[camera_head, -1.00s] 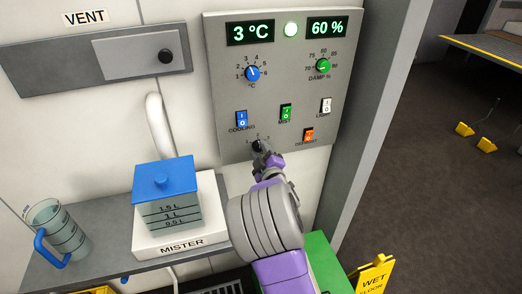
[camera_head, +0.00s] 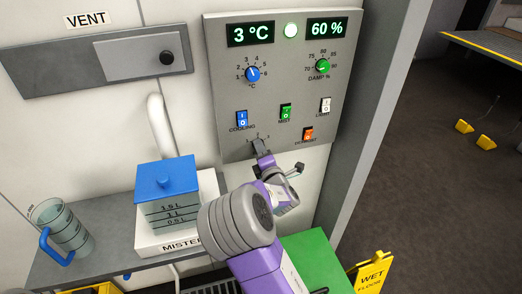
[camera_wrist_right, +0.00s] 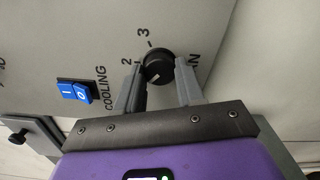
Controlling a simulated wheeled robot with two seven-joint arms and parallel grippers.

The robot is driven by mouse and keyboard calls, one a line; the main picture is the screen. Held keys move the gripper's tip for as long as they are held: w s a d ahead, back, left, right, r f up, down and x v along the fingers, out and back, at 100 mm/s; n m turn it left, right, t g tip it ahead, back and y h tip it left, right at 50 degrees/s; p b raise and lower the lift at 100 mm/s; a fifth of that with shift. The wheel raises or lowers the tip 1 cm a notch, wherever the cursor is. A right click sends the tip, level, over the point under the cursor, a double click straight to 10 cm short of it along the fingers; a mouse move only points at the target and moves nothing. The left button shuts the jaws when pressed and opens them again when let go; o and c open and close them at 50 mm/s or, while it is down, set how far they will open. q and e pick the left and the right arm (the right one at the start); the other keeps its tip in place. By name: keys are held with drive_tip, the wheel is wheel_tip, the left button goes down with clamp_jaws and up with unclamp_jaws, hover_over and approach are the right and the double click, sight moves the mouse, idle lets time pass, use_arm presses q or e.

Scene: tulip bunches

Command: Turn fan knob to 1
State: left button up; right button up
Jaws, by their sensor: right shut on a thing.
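The fan knob (camera_wrist_right: 157,66) is a round black knob low on the grey control panel (camera_head: 222,90). In the wrist view its face shows between my right gripper's two fingers, with the numbers 2 and 3 beside it. My right gripper (camera_wrist_right: 159,70) is shut on the knob, a finger on either side. In the head view my right gripper (camera_head: 261,147) covers most of the knob. My left gripper is not in view.
Just above are the blue cooling switch (camera_head: 242,119), green mist switch (camera_head: 285,111) and orange defrost switch (camera_head: 308,133). A mister (camera_head: 168,199) with a blue lid and a measuring jug (camera_head: 63,232) stand on the shelf at left.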

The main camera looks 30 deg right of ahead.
drive_tip(key=shift+n, duration=0.9)
drive_tip(key=o, duration=1)
drive_tip(key=shift+o, duration=0.2)
drive_tip(key=shift+s, duration=0.1)
drive_tip(key=p+v, duration=0.1)
drive_tip(key=v, duration=0.6)
drive_tip(key=shift+s+p, duration=0.2)
drive_tip(key=shift+p, duration=0.15)
